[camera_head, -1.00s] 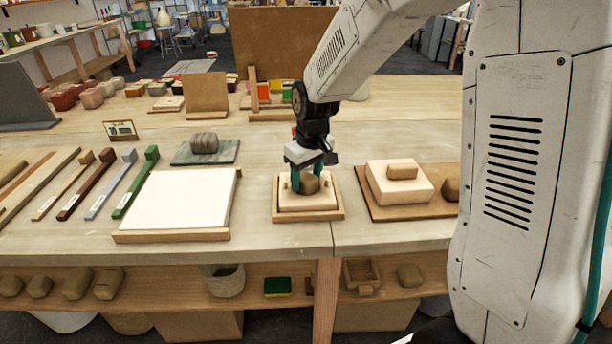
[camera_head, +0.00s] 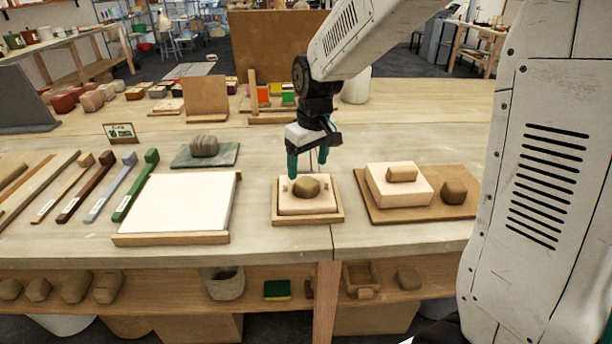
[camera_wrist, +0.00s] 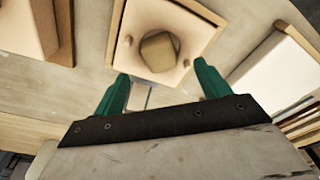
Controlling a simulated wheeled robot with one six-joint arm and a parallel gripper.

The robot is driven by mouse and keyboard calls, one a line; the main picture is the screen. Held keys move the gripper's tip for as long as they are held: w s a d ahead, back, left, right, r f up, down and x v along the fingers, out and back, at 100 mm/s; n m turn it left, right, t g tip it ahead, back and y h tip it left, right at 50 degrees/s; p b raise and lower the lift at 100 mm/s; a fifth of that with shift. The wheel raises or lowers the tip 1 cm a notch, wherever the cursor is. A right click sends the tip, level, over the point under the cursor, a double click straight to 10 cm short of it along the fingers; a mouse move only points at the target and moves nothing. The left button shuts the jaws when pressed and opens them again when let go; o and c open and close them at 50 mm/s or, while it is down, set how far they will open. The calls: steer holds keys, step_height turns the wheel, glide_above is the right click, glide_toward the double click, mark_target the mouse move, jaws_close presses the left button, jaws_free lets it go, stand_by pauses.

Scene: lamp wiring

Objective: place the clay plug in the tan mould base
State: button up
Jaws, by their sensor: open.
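The brown clay plug (camera_head: 306,187) sits in the middle of the tan mould base (camera_head: 322,206), which lies in a shallow wooden tray. In the wrist view the plug (camera_wrist: 159,51) shows inside the mould base (camera_wrist: 178,16), with a small peg on each side of it. My gripper (camera_head: 307,168) is open and empty, above and behind the plug. In the wrist view its two green fingers (camera_wrist: 160,82) stand apart, with the plug beyond their tips and nothing between them.
A tan block with a raised knob (camera_head: 402,174) and a brown lump (camera_head: 454,192) rest on a brown board to the right. A white slab (camera_head: 182,202) lies to the left. Coloured tools (camera_head: 134,185) lie further left. Bare tabletop shows in front of the tray.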

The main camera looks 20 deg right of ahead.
mark_target(310, 183)
step_height(310, 183, up, 6)
steer(key=s+d+r+m, duration=0.1)
steer(key=s+r, duration=0.1)
steer(key=s, duration=0.5)
steer(key=s+d+r+m, duration=0.1)
steer(key=s+r, duration=0.2)
steer(key=s, duration=0.3)
steer(key=s+f+m, duration=0.1)
steer(key=s+f, duration=0.1)
steer(key=s, duration=1.4)
steer(key=shift+s+d+m, duration=0.15)
steer(key=shift+d+m, duration=0.2)
steer(key=shift+m, duration=0.05)
